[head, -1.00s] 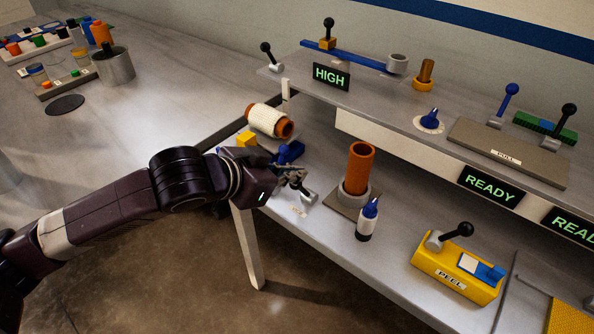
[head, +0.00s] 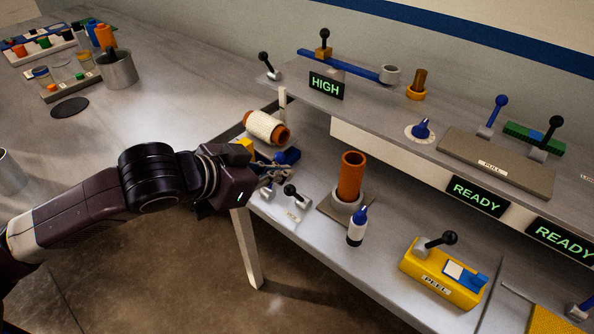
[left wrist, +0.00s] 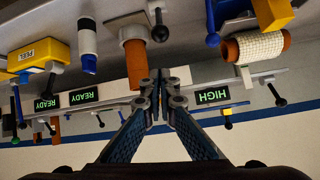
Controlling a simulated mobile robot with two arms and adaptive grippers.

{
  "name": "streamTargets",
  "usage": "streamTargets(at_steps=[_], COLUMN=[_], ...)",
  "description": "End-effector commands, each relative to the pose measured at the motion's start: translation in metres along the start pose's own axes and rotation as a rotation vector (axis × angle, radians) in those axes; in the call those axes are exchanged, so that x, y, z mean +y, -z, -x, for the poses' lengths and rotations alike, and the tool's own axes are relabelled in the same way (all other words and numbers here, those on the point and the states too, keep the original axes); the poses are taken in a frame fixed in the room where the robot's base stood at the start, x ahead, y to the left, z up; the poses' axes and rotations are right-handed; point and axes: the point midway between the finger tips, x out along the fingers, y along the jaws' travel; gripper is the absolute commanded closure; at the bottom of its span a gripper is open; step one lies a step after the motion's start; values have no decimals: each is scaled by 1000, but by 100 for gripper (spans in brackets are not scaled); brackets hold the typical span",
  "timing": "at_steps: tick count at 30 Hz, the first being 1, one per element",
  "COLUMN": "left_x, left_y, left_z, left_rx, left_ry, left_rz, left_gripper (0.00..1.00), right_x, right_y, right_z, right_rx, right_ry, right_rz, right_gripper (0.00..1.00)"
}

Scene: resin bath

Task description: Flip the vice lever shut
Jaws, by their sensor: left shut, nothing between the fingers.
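A short lever with a black knob (head: 289,190) stands on a small grey base (head: 301,202) at the left end of the lower bench shelf. It appears to be the vice lever, and it leans left toward my gripper. Blue jaw-like parts (head: 287,156) and a yellow block (head: 245,145) sit behind it. In the left wrist view, upside down, the black knob (left wrist: 160,33) hangs just above the fingertips. My left gripper (head: 287,172) is shut and empty, close behind the knob; contact is not clear. My right gripper is not in view.
An orange tube (head: 351,176) in a grey ring and a blue-capped bottle (head: 357,228) stand to the right. A white-wound spool (head: 264,127) lies behind. The yellow PEEL unit (head: 440,275) is at front right. The raised shelf (head: 385,130) overhangs the back.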

Motion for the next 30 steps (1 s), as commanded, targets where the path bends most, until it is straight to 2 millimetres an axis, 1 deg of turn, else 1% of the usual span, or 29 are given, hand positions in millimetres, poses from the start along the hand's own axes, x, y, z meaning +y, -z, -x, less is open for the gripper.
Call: streamTargets(at_steps=[1, 3, 6, 10, 20, 30], left_x=[-1, 0, 0, 1, 2, 4], left_y=[-4, -6, -7, -8, -8, -10], left_z=[9, 20, 31, 40, 43, 41], left_rx=[-1, -1, 1, 2, 3, 2], left_ry=[3, 3, 2, 1, 0, -3], left_rz=[-1, -2, 0, 0, 0, 0], left_gripper=[100, 100, 100, 100, 100, 100], right_x=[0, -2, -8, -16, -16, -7], right_y=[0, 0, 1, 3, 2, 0], right_z=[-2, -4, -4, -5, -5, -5], right_rx=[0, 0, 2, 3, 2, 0], right_ry=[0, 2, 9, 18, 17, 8], right_rz=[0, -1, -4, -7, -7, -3], right_gripper=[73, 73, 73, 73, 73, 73])
